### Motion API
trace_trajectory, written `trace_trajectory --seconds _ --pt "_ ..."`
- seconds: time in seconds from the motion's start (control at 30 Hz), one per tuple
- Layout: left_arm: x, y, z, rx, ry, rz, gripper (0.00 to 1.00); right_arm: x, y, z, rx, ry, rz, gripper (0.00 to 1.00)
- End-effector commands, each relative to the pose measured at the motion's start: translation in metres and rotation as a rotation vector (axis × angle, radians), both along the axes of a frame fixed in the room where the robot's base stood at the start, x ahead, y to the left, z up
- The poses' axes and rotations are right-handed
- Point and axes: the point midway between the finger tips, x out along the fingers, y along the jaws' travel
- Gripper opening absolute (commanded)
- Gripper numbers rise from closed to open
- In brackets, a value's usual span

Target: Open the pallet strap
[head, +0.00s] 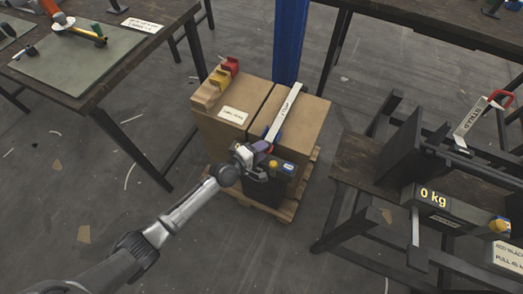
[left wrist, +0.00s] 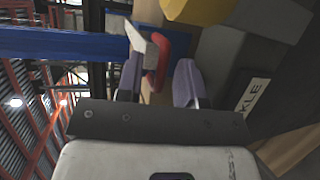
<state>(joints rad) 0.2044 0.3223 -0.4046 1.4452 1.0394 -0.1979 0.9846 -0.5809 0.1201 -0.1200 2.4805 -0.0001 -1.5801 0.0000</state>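A dark buckle block (head: 262,188), with a yellow part (head: 289,167), sits at the boxes' front face. My left gripper (head: 264,147) is at the strap's front end, above the block. In the left wrist view its two purple fingertips (left wrist: 159,80) are apart. A red lever handle (left wrist: 161,58) with a pale strip shows between and beyond them; contact cannot be told. My right gripper is not in view.
A blue post (head: 289,45) stands behind the boxes. A workbench (head: 60,85) is at left; a rack with a 0 kg display (head: 433,197) is at right. The floor in front is largely clear.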

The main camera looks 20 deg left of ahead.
Motion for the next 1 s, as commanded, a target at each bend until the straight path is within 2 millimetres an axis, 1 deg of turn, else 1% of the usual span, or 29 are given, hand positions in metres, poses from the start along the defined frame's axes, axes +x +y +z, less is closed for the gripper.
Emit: trace_trajectory --seconds 0.37,0.7,0.73,1.0 --pt "0.0025 -0.0016 -0.0006 0.000 0.000 -0.001 0.34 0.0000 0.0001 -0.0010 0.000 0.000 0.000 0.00" --pt "0.0022 -0.0015 -0.0012 0.000 0.002 -0.001 0.02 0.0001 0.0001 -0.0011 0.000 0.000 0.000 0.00" --pt "0.0021 -0.0014 -0.0013 0.000 0.002 0.000 0.00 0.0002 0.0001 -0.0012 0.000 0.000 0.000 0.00" --pt "0.0017 -0.0012 -0.0026 0.000 0.004 0.000 0.00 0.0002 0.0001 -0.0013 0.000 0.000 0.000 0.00"
